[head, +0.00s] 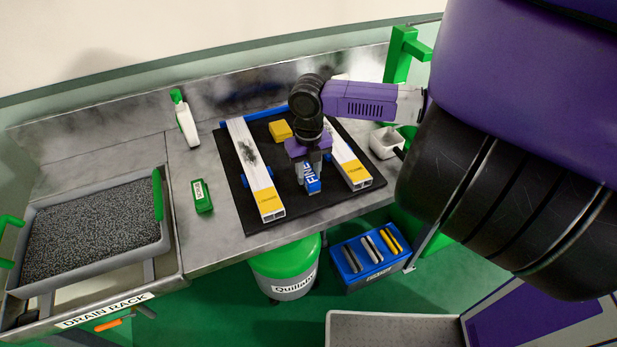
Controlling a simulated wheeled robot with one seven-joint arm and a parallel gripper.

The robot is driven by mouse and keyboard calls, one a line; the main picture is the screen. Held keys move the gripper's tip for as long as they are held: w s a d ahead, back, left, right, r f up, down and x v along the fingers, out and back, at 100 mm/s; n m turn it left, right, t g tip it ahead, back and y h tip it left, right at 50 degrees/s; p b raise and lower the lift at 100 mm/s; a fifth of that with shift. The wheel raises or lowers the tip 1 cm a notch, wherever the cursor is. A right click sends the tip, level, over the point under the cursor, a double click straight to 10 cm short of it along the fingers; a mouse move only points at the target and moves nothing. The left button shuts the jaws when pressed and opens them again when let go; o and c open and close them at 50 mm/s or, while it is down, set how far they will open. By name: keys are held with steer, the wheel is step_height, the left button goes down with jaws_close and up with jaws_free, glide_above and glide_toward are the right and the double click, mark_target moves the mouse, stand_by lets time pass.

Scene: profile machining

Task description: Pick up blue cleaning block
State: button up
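The blue block (313,184), with white lettering that looks like "FINE", is on the black mat (285,208) between two long pale profiles. My gripper (309,174) points down over it, and its fingers reach the block's upper part. One finger stands along the block's left side. I cannot tell whether the fingers touch or squeeze the block, or whether it is lifted. My wrist hides part of the mat behind it.
The left profile (247,160) and right profile (349,162) have yellow ends and flank the block. A yellow block (280,130) lies behind. A green box (202,196), spray bottle (185,120) and white cup (385,142) stand beside the mat. A grit-filled tray (157,248) is at left.

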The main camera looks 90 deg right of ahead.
mark_target(309, 173)
jaws_close()
steer(key=shift+r, duration=0.15)
step_height(309, 173, up, 20)
steer(key=b, duration=0.2)
stand_by(0.3)
